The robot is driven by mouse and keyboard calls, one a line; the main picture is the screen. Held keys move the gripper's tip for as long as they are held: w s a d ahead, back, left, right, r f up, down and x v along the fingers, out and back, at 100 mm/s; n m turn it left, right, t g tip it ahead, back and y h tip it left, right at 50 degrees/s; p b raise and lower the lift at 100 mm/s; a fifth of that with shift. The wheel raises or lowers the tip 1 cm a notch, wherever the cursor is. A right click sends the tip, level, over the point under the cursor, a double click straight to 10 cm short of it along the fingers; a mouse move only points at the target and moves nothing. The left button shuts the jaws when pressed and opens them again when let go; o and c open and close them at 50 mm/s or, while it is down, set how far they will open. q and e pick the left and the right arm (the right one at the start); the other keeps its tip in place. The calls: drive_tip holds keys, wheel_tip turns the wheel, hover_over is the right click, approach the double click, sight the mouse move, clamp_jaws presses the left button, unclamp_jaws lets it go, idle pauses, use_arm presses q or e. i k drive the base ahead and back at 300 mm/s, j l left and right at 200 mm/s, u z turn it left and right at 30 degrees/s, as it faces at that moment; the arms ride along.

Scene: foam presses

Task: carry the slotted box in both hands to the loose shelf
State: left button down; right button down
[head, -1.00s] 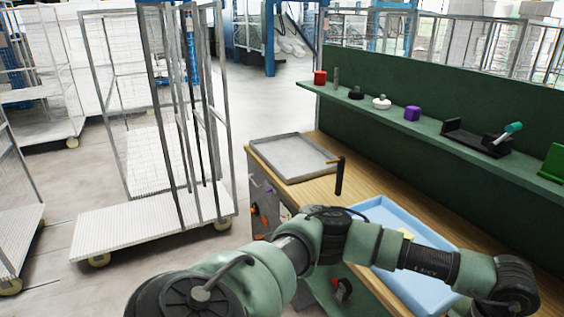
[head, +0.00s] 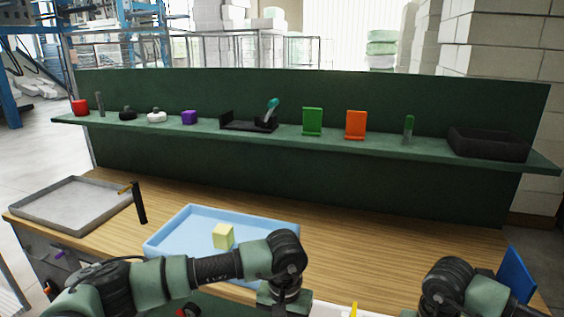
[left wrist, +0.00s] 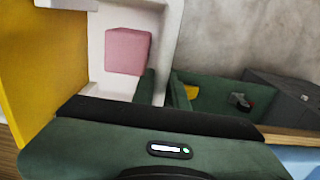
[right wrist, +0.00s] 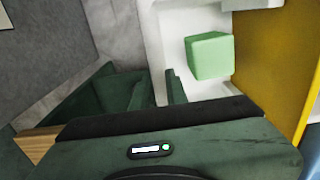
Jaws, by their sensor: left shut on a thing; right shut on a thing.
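The slotted box shows in the left wrist view as a white wall and floor (left wrist: 165,50) beside a yellow panel (left wrist: 35,65), with a pink block (left wrist: 127,51) inside. The right wrist view shows its white wall (right wrist: 154,45), a yellow panel (right wrist: 275,60) and a green block (right wrist: 210,55) inside. My left gripper (left wrist: 164,90) and my right gripper (right wrist: 158,90) are each shut on a white wall of the box. In the head view only a sliver of the box (head: 330,309) shows at the bottom edge. I cannot tell which shelf is the loose one.
A wooden bench (head: 390,250) stands ahead, with a grey tray (head: 70,208), a black-handled tool (head: 139,205) and a blue tray (head: 185,235) holding a yellow block (head: 223,236). A green wall shelf (head: 205,130) behind carries several small items and a black bin (head: 487,146). A blue panel (head: 517,272) stands at right.

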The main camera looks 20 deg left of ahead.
sight(80, 206)
drive_tip(key=j, duration=3.6)
drive_tip(key=k+j, duration=0.1)
drive_tip(key=j, duration=1.75)
drive_tip(key=k, duration=0.05)
